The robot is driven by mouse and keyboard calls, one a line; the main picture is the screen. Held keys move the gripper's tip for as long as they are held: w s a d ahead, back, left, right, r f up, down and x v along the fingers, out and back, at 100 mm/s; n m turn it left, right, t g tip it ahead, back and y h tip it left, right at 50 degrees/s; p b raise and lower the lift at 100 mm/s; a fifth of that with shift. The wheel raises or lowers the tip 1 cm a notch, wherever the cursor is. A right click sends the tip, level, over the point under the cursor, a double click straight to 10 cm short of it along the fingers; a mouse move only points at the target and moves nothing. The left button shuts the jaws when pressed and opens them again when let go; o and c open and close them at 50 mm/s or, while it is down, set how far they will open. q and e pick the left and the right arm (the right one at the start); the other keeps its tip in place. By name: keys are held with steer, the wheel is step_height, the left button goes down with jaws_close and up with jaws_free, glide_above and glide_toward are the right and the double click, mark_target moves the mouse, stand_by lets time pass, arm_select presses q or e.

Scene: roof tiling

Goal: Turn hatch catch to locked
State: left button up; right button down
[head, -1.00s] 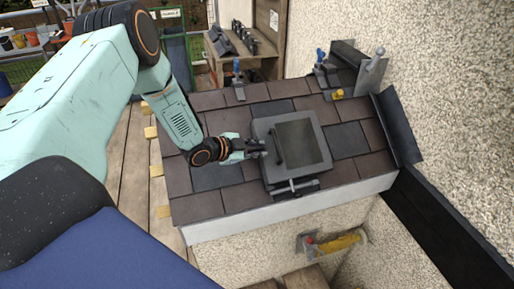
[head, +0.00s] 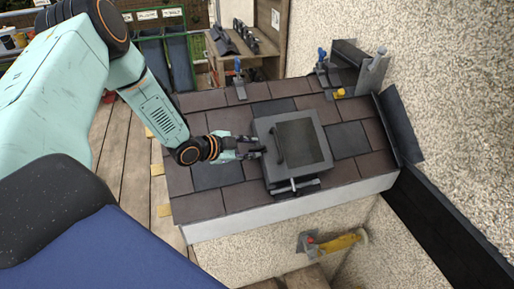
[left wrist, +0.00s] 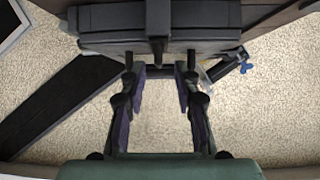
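The grey roof hatch (head: 322,160) is closed on the tiled roof, with a dark glazed lid. A dark bar handle (head: 278,146) is on the lid's left part. A grey bar with a crosspiece (head: 293,187) is at the hatch's near edge; I cannot tell if it is the catch. My left gripper (head: 257,147) is open and empty at the hatch's left edge. In the left wrist view its fingers (left wrist: 159,68) are apart below the hatch frame (left wrist: 100,22), with a dark upright piece (left wrist: 158,22) centred above the gap. Contact cannot be told. My right gripper is out of view.
Brown and dark slates (head: 215,176) surround the hatch. Clamps with blue handles (head: 238,75) and a grey trowel-like tool (head: 372,70) stand at the roof's top. A pebbled wall (head: 440,90) bounds the right. A yellow level-like tool (head: 338,243) is below the eave.

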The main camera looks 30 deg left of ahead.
arm_select(q)
steer(key=shift+v, duration=1.9)
steer(key=shift+s, duration=0.1)
steer(key=s+d+f+n+g+y+b, duration=0.1)
steer(key=s+d+f+n+g+b, duration=0.25)
steer(key=s+d+f+n, duration=0.45)
steer(key=s+d+f+n+g+y+b, duration=0.1)
steer(key=s+d+f+n+g+b, duration=0.3)
steer(key=s+f, duration=0.4)
steer(key=s+d+f+g+y+b, duration=0.1)
steer(key=s+f+g+b, duration=0.1)
steer(key=s+f+b, duration=0.3)
steer(key=s+d+f+g+y+b, duration=0.1)
steer(key=s+f+b, duration=0.4)
steer(key=s+f, duration=0.5)
steer(key=s+g, duration=0.1)
steer(key=s, duration=0.2)
steer(key=shift+d, duration=0.4)
